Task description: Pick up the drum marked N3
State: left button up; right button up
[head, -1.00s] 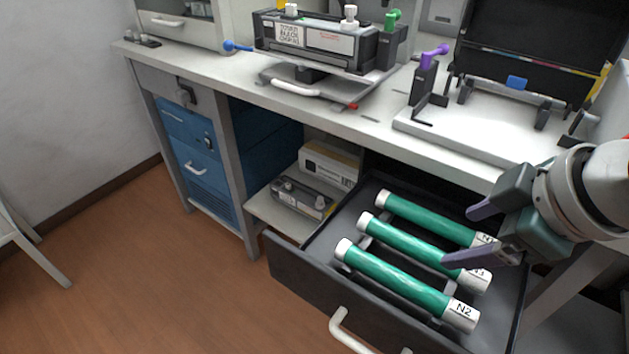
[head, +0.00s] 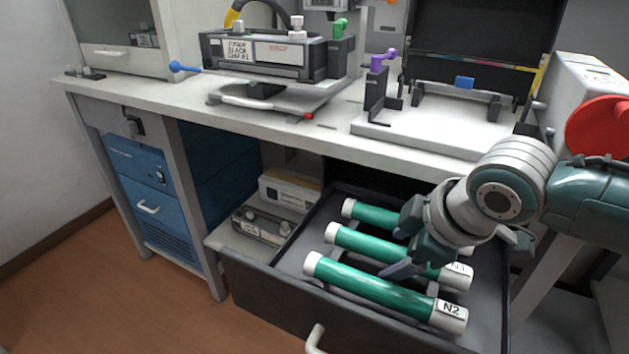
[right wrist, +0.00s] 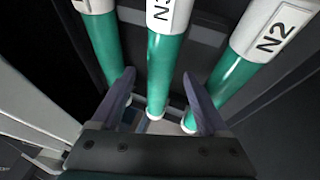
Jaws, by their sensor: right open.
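The N3 drum (head: 363,245) is a green cylinder with white ends, lying in the middle of three drums in the open drawer (head: 262,300). Its label shows at its right end, partly covered by my gripper in the head view. My right gripper (head: 402,248) is open over the N3 drum. In the right wrist view the N3 drum (right wrist: 163,62) runs between the two spread fingers (right wrist: 160,88), with its label cut off at the top edge. I cannot tell how high the fingers are above it. My left gripper is not in view.
The N2 drum (head: 375,289) lies on the near side and a third drum (head: 374,216) on the far side, its label hidden. The fingers come close to both. The desk edge (head: 400,148) is behind the drawer. A grey cartridge (head: 262,226) sits on the shelf to the left.

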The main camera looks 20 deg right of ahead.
grip_shut()
dwell(0.6)
